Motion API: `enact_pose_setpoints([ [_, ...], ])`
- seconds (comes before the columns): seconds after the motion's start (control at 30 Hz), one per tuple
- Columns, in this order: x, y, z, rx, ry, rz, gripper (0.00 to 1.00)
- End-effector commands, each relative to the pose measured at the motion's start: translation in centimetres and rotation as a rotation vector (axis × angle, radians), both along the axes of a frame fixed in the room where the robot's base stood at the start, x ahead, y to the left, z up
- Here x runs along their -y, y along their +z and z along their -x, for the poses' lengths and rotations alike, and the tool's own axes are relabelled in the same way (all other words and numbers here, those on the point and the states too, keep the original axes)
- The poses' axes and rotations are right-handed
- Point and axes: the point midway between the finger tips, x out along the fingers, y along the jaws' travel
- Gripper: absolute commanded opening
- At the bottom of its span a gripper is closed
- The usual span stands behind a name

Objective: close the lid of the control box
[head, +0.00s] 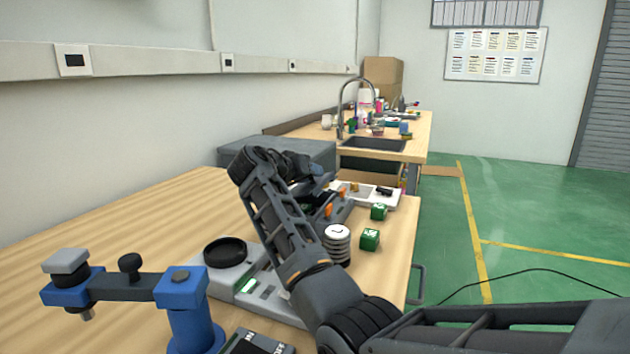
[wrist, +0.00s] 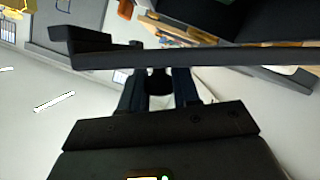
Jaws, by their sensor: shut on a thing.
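A dark grey box (head: 290,150), which looks like the control box, stands at the far end of the near table by the wall. My arm partly covers its front. My gripper (head: 314,186) is in front of the box, its tips hard to make out. In the wrist view my gripper (wrist: 160,78) has its two dark fingers close together around a small dark piece. That piece meets a long dark bar (wrist: 225,58), which looks like the edge of the lid. A dark space lies beyond the bar. The lid's angle cannot be told.
A blue-and-grey clamp device (head: 185,300) and a scale with a black dish (head: 225,252) stand at the near left. A sink counter (head: 415,148) stands behind. The table's left is clear.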

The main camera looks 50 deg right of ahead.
Motion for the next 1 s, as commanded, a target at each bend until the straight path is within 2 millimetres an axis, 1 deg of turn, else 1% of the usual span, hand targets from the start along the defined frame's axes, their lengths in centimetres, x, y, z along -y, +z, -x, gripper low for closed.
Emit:
enact_pose_setpoints([
  [0.03,-0.01,-0.33,-0.01,-0.001,-0.002,-0.004,0.0],
  [0.43,0.02,-0.3,-0.1,0.003,-0.003,-0.005,0.0],
  [0.47,0.02,-0.3,-0.1,0.003,-0.003,-0.005,0.33],
  [0.5,0.02,-0.3,-0.1,0.003,-0.003,-0.005,0.37],
  [0.7,0.02,-0.19,-0.14,0.006,-0.002,-0.005,0.54],
  [0.9,-0.01,-0.13,-0.17,0.008,-0.002,-0.003,0.54],
  [1.0,-0.45,0.04,-0.14,0.008,-0.001,-0.004,0.54],
])
